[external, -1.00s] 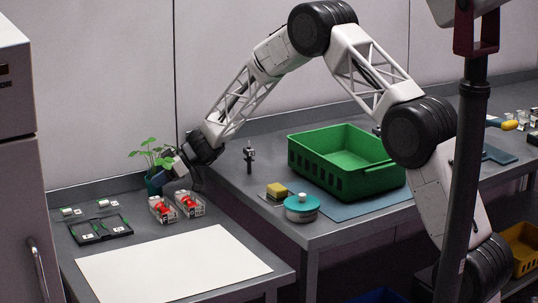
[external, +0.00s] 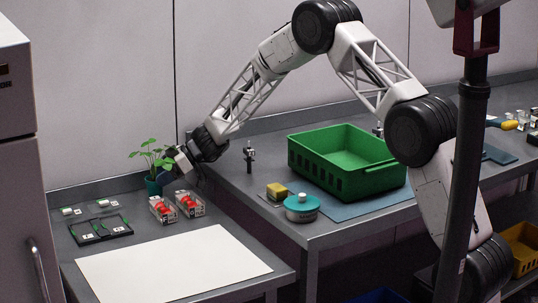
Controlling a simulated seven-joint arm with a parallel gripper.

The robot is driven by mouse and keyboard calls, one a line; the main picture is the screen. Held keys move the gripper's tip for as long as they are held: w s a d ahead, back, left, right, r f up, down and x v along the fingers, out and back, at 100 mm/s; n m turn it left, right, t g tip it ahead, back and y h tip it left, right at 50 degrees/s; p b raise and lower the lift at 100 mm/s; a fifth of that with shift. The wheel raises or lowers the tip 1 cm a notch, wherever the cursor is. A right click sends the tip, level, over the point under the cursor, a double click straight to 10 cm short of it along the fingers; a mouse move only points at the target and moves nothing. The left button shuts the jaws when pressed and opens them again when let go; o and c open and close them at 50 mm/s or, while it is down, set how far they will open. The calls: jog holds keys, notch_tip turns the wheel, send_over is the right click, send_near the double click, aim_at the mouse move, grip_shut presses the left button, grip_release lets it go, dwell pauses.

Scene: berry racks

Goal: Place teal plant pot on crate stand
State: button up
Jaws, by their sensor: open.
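The teal plant pot (external: 153,187) with a leafy green plant (external: 150,157) stands at the back of the left table, near the wall. My gripper (external: 183,163) is open and just right of the plant, at about the height of the pot's upper part. It looks apart from the pot, though a small overlap with the leaves hides the exact gap. No object is clearly recognisable as a crate stand. A green crate (external: 372,181) sits on a blue mat (external: 372,209) on the right table.
Two clear boxes with red berries (external: 189,203) stand below my gripper. A black tray (external: 100,230) lies left, and a white sheet (external: 172,264) covers the table's front. A sponge (external: 277,191), teal-lidded pot (external: 302,208) and small black stand (external: 249,158) are on the right table.

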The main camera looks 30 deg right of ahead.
notch_tip(320, 180, up, 8)
jog(key=d, duration=0.1)
jog(key=shift+s+f, duration=0.15)
jog(key=shift+f, duration=0.05)
dwell(0.6)
jog(key=shift+d+r, duration=0.1)
jog(key=s+d+r+m+h, duration=0.2)
jog(key=s+d+r, duration=0.35)
jog(key=s, duration=0.45)
jog(key=s+d+r+m+g+h, duration=0.1)
jog(key=s+d+r+m, duration=0.1)
jog(key=s+d+r, duration=0.6)
jog(key=s+d+r+m+h, duration=0.25)
jog(key=s+r, duration=0.35)
jog(key=s, duration=0.7)
jog(key=s+d+m+h, duration=0.2)
jog(key=s+d, duration=0.3)
jog(key=s, duration=0.6)
jog(key=s+d+f+m+h, duration=0.1)
jog(key=s+d+m, duration=0.3)
jog(key=s, duration=0.8)
jog(key=s+d+m+h, duration=0.3)
jog(key=s+d, duration=0.4)
jog(key=s, duration=0.5)
jog(key=shift+f+t, duration=0.2)
jog(key=shift+t, duration=0.2)
